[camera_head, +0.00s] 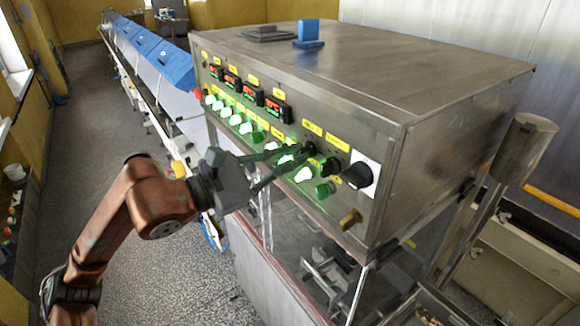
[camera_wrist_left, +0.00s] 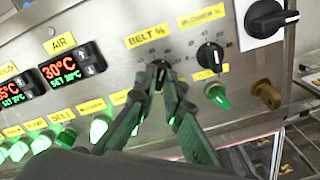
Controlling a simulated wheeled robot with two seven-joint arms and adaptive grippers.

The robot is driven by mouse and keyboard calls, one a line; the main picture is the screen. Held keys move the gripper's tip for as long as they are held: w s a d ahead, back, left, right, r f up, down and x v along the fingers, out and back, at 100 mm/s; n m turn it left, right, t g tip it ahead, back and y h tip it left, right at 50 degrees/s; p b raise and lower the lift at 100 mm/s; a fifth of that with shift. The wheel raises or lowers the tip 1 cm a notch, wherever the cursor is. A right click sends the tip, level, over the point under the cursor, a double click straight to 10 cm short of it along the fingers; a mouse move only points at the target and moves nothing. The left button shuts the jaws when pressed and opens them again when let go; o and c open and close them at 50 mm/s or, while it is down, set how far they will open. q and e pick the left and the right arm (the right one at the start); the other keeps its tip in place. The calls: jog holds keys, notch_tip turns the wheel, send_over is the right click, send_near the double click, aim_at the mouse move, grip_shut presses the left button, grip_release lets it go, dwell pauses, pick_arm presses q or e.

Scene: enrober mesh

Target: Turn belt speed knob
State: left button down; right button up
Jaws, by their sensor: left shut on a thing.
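The black belt speed knob (camera_wrist_left: 159,74) sits on the steel panel under a yellow "BELT %" label (camera_wrist_left: 147,36) in the left wrist view. My left gripper (camera_wrist_left: 160,80) has its fingertips closed around this knob. In the head view my left gripper (camera_head: 304,152) reaches the panel from the left, and its fingers partly cover the knob. The knob's exact angle is hard to read between the fingers. My right gripper is in neither view.
The black blower knob (camera_wrist_left: 211,55) is close to the right of the belt knob. A larger black switch on a white plate (camera_head: 361,172), green lit switches (camera_head: 235,119) and a brass fitting (camera_head: 351,219) also stick out of the panel. Red displays (camera_head: 273,107) sit above.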

pick_arm(q)
jog(key=shift+f+n+b, duration=0.1)
jog(key=shift+n+b, duration=0.7)
jog(key=shift+n, duration=0.4)
jog(key=c, duration=2)
grip_release()
jog(key=shift+d, duration=0.15)
jog(key=shift+c, duration=0.2)
jog(key=shift+a, duration=0.2)
jog(key=v, duration=1.2)
jog(key=shift+w+d, duration=0.1)
